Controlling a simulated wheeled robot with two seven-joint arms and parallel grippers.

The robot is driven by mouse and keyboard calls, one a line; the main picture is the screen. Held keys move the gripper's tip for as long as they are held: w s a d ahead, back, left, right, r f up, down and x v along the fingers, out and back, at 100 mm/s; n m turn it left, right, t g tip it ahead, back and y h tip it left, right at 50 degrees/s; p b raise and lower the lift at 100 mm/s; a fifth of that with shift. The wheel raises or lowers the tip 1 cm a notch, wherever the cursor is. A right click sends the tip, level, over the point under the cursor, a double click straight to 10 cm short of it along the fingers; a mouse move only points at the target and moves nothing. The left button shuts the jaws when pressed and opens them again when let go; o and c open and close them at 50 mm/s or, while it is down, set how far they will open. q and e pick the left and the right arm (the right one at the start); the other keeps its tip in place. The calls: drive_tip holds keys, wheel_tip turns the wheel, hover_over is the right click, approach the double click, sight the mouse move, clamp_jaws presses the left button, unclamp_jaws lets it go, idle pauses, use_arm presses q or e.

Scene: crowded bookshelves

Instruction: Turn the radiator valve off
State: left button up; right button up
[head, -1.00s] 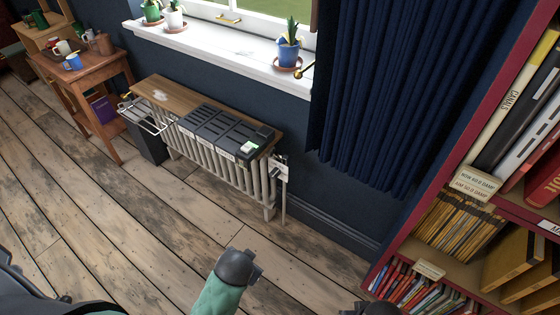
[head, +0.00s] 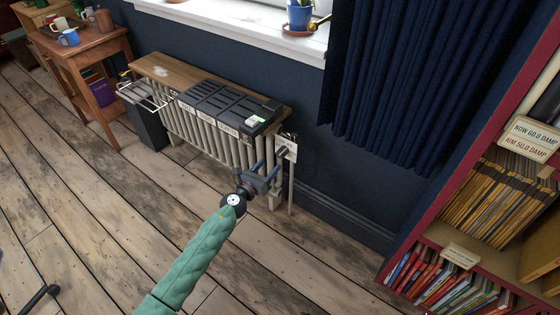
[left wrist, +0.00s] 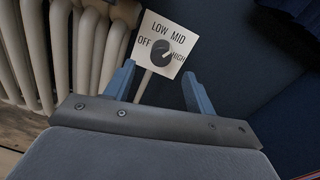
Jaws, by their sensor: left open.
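The radiator valve is a dark round knob (left wrist: 159,54) on a white plate (left wrist: 176,33) marked OFF, LOW, MID and HIGH in the left wrist view. A light mark on the knob points to its upper right, on the MID–HIGH side. In the head view the plate (head: 287,143) is at the right end of the cream radiator (head: 215,138). My left gripper (head: 267,170) is open and empty, just in front of and below the plate. In the left wrist view its two blue fingers (left wrist: 159,78) frame the knob from below, apparently without touching it. My right gripper is not in view.
A wooden shelf (head: 153,70) with a dark slotted tray (head: 222,106) lies over the radiator. A dark curtain (head: 395,85) hangs to the right. A red bookcase (head: 425,240) stands at far right, a dark bin (head: 149,124) at left. The plank floor in front is clear.

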sight(279, 157)
use_arm(q)
drive_tip(key=shift+m, duration=0.3)
drive_tip(key=shift+f+x, duration=0.15)
drive_tip(key=shift+x, duration=1.85)
drive_tip(key=shift+f+x, duration=0.15)
drive_tip(key=shift+x, duration=1.85)
drive_tip(key=shift+d, duration=0.15)
drive_tip(key=shift+c, duration=0.4)
drive_tip(key=c, duration=0.9)
